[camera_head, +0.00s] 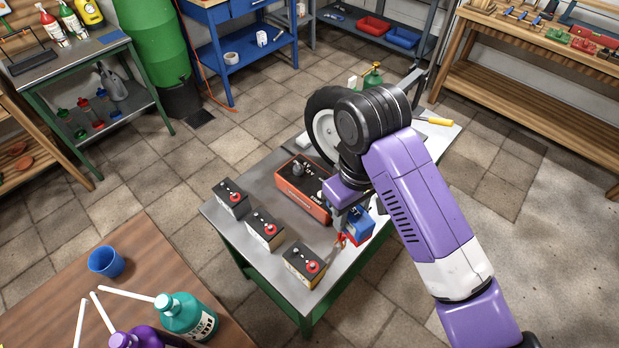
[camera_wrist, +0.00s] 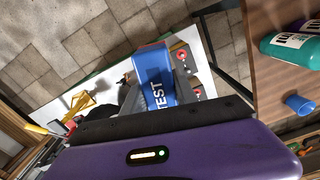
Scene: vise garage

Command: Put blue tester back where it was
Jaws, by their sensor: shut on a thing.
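The blue tester (camera_head: 360,226) is in my gripper (camera_head: 345,212) over the right part of the grey-topped green workbench (camera_head: 350,268). In the wrist view the blue tester (camera_wrist: 154,82) shows its "TEST" label, with the grey fingers of my gripper (camera_wrist: 157,95) shut on it. Red clips (camera_head: 342,240) show just below it in the head view. I cannot tell whether its underside touches the bench. My arm and gripper hide part of it.
Three batteries (camera_head: 264,229) stand in a row along the bench's left and front side. An orange box (camera_head: 302,189) sits behind them, near my gripper. A wheel (camera_head: 326,125) stands at the back. A yellow-handled tool (camera_head: 433,121) lies at the back right.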

